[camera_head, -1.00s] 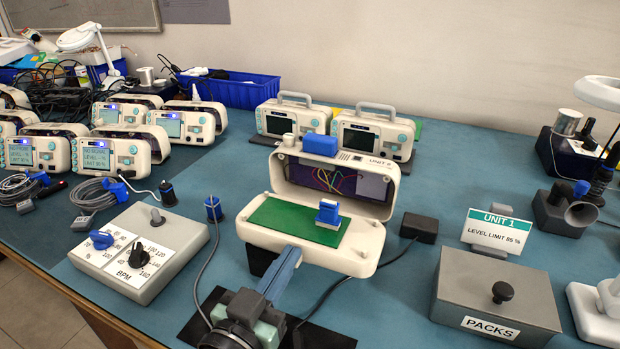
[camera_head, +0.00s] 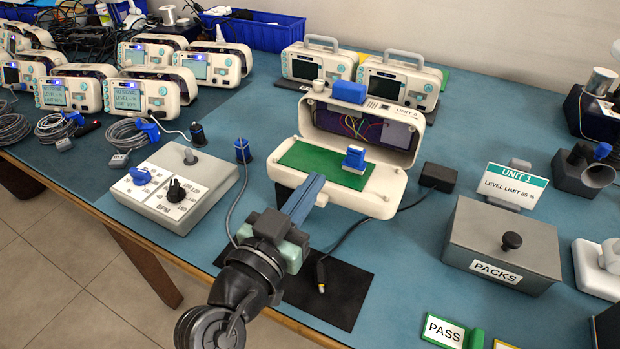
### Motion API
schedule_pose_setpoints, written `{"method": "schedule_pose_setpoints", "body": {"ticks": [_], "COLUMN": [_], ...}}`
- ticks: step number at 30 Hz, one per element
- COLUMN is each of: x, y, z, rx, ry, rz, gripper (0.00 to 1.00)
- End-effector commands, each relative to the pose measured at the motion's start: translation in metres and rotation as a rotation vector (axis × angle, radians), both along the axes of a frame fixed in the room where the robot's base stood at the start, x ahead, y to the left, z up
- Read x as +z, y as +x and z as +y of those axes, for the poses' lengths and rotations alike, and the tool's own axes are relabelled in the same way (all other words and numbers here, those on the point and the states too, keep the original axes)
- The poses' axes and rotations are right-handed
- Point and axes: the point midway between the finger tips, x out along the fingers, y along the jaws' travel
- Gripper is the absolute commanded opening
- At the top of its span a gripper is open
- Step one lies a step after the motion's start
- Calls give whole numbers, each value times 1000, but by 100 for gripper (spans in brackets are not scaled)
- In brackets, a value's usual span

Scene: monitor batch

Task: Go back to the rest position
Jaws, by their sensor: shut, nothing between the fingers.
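My gripper (camera_head: 308,192) is in the camera_head view, with its blue fingers shut and empty. It points up and away from me, its tips showing against the front lip of the opened unit (camera_head: 385,204). I cannot tell whether it touches the unit. My arm's dark wrist reaches in from the bottom, over the black mat (camera_head: 335,288). The open unit has a green board (camera_head: 300,157) with a blue block (camera_head: 354,158) standing on it, and wires inside its raised lid. Part of the mat is hidden behind my arm.
A grey control box (camera_head: 190,205) with knobs stands left of my gripper. A grey PACKS box (camera_head: 480,240) and UNIT 1 sign (camera_head: 512,185) are at right. A PASS label (camera_head: 445,331) lies at the front edge. Several monitors (camera_head: 140,96) stand at back left. Bare table lies between mat and PACKS box.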

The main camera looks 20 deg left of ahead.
Motion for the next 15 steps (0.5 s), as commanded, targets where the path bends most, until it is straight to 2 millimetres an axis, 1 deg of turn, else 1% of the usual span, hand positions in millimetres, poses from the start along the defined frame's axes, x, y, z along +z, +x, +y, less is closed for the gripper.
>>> {"method": "schedule_pose_setpoints", "body": {"ticks": [1, 6, 10, 15], "x": [-14, -25, -29, -31], "y": [-15, -50, -69, -81], "z": [2, 3, 4, 4], "rx": [5, 5, 4, 3], "ry": [-4, -3, -3, -2], "rz": [10, 9, 8, 6], "gripper": [0, 0, 0, 0]}}
